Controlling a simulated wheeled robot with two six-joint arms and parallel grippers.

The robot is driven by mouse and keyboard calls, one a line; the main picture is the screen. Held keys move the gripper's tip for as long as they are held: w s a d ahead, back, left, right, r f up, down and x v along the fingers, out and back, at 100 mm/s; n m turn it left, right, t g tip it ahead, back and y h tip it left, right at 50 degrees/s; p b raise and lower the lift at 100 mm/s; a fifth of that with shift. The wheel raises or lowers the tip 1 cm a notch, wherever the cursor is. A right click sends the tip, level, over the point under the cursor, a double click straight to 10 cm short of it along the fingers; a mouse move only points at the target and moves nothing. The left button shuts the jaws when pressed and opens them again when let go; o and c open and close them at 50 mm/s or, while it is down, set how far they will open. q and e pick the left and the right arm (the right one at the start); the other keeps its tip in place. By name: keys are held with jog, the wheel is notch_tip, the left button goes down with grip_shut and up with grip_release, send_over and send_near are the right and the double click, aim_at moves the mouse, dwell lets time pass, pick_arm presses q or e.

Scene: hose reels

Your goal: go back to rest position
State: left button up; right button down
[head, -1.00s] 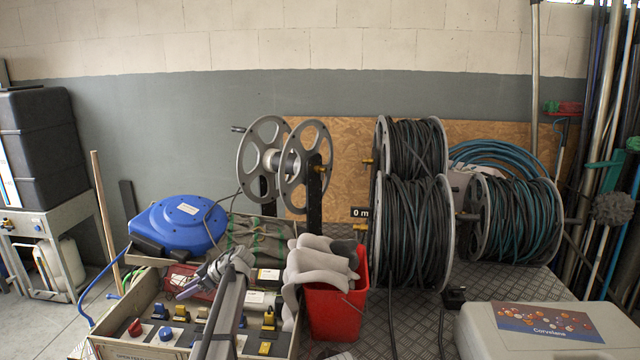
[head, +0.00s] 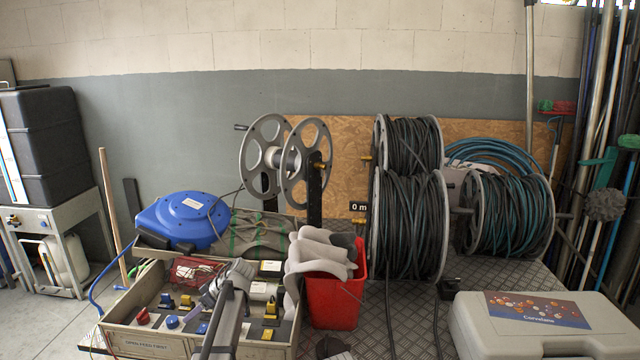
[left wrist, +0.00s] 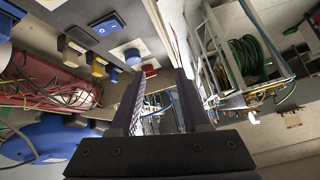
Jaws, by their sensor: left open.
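My left gripper (head: 232,278) is low in the head view, above the open grey control box (head: 150,340) with its coloured switches. Its arm comes up from the bottom edge and hides part of the box. In the left wrist view the two dark fingers of my left gripper (left wrist: 158,88) stand apart with nothing held between them. The box's switches and the red part with wires (left wrist: 50,90) show beyond them. My right gripper is not in view.
A blue reel (head: 183,220) lies behind the box. A red bucket (head: 335,300) with grey padded pieces stands to its right. Full hose reels (head: 410,225), an empty reel (head: 262,160) and a grey case (head: 540,335) occupy the bench. Open air lies above the box.

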pick_arm(q)
jog(key=s+d+f+m+h, duration=0.35)
jog(key=s+d+m, duration=0.45)
jog(key=s, duration=0.5)
jog(key=s+d+f+m+h, duration=0.3)
jog(key=s+d+m+h, duration=0.2)
jog(key=s+d, duration=0.7)
jog(key=s+d+f+m+g+b, duration=0.1)
jog(key=s+d+f+m+b, duration=0.45)
jog(key=d+f+b, duration=0.5)
notch_tip(320, 180, up, 14)
jog(key=p, duration=1.4)
jog(key=shift+s+a+n+y, duration=0.25)
jog(key=shift+s+n+y, duration=0.1)
jog(key=shift+s+n, duration=0.1)
jog(key=shift+o, duration=0.2)
